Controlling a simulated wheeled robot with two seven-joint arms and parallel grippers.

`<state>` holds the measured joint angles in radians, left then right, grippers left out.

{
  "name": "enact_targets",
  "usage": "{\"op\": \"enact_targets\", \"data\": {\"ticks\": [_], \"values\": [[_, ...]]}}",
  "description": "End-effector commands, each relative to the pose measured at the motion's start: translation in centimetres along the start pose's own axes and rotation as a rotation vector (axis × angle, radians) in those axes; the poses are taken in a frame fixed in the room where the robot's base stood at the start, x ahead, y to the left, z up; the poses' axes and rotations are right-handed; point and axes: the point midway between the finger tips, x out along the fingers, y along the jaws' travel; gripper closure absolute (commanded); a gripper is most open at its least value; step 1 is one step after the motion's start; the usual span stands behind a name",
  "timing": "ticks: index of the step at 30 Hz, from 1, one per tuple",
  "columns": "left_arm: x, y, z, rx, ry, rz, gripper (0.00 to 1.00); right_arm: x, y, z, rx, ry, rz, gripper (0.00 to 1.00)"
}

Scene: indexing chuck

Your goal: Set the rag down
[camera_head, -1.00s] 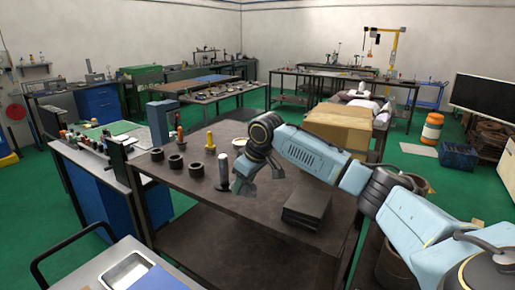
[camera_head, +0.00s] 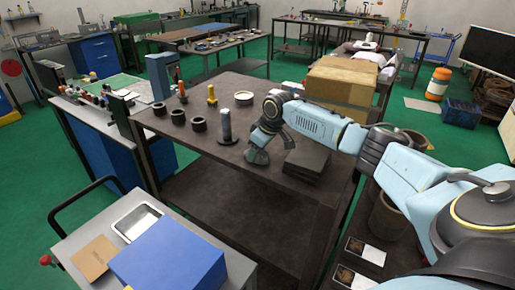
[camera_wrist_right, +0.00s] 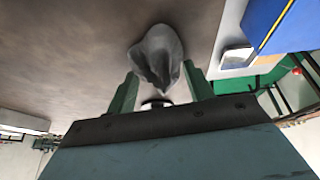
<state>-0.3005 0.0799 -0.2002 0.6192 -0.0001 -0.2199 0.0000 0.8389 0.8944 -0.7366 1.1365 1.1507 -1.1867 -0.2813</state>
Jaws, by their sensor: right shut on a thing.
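The rag (camera_wrist_right: 158,55) is a crumpled grey cloth in the right wrist view, bunched at the fingertips of my right gripper (camera_wrist_right: 160,88). The gripper is shut on it, with the brownish tabletop behind it. In the head view my right gripper (camera_head: 260,146) points down over the dark workbench (camera_head: 215,165), between a dark upright cylinder and flat black blocks. The rag shows there as a small grey-green patch (camera_head: 257,157) below the fingers. I cannot tell whether it touches the bench. My left gripper is not in view.
The dark cylinder (camera_head: 225,125) stands just left of the gripper, and the stacked black blocks (camera_head: 305,165) lie to its right. The bench's front area is clear.

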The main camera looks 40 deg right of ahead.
Motion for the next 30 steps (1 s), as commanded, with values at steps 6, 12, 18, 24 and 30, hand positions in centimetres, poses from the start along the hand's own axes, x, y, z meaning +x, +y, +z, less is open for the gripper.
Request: {"op": "enact_targets", "data": {"ticks": [6, 12, 18, 24, 30], "values": [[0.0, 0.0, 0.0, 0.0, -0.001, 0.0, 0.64, 0.1, 0.0, 0.0, -0.001, 0.001, 0.0, 0.7], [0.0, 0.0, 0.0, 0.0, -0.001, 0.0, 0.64, 0.2, 0.0, 0.1, -0.001, 0.001, 0.0, 0.39], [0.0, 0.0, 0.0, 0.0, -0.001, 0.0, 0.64, 0.2, 0.0, 0.1, 0.0, 0.001, 0.0, 0.26], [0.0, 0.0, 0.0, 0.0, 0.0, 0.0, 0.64, 0.0, 0.0, 0.0, -0.001, 0.001, 0.001, 0.26], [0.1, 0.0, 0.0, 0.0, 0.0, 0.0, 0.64, -2.1, 0.1, 0.0, -0.002, 0.002, 0.002, 0.26]]}}
